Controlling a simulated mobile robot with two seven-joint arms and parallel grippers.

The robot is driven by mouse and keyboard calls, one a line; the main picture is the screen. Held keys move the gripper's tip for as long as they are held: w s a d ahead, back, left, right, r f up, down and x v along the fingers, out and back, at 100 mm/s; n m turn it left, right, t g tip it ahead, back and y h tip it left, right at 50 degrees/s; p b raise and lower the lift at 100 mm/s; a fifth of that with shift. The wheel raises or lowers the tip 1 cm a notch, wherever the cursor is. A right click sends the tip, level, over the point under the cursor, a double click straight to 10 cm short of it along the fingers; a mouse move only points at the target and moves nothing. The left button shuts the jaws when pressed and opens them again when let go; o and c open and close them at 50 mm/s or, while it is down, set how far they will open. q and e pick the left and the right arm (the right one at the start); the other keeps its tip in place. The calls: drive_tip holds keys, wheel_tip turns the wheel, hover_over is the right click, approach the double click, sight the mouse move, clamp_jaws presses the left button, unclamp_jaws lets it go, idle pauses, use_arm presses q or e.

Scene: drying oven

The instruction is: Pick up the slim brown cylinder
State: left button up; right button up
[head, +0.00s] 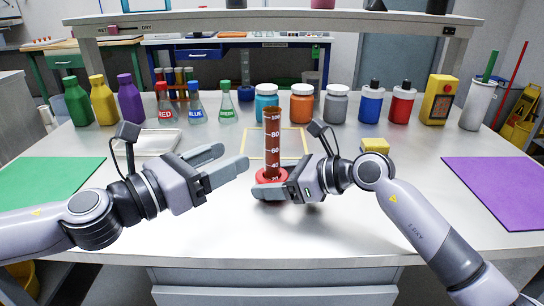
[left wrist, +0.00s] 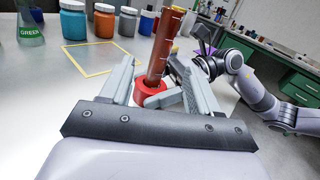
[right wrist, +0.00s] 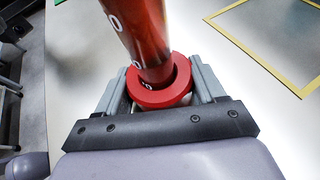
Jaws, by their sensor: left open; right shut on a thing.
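The slim brown cylinder (head: 272,135) has white graduation marks and stands upright in a red ring base (head: 262,191) on the table. My right gripper (head: 270,188) is shut on the cylinder low down, at its red base. In the right wrist view the cylinder (right wrist: 145,35) rises between the fingers, with the red base (right wrist: 165,97) around its foot. My left gripper (head: 232,163) is open and empty, to the left of the cylinder. The cylinder also shows beyond its fingers in the left wrist view (left wrist: 165,45).
A yellow square outline (head: 247,143) lies behind the cylinder, and a yellow block (head: 375,145) is to its right. Several bottles, flasks and jars (head: 301,103) line the back. A green mat (head: 45,190) is left, a purple mat (head: 500,185) right. The front middle is clear.

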sight(266, 147)
use_arm(q)
drive_tip(key=shift+m+y, duration=0.3)
drive_tip(key=shift+s+d+f+x, duration=0.1)
drive_tip(key=shift+f+x, duration=0.05)
drive_tip(key=shift+x, duration=1.65)
drive_tip(key=shift+s+d+f+x, duration=0.1)
drive_tip(key=shift+f+x, duration=0.05)
drive_tip(key=shift+x, duration=1.65)
drive_tip(key=shift+s+d+f+x, duration=0.1)
drive_tip(key=shift+f+x, duration=0.05)
drive_tip(key=shift+x, duration=1.65)
drive_tip(key=shift+a, duration=0.1)
drive_tip(key=shift+c, duration=0.2)
clamp_jaws()
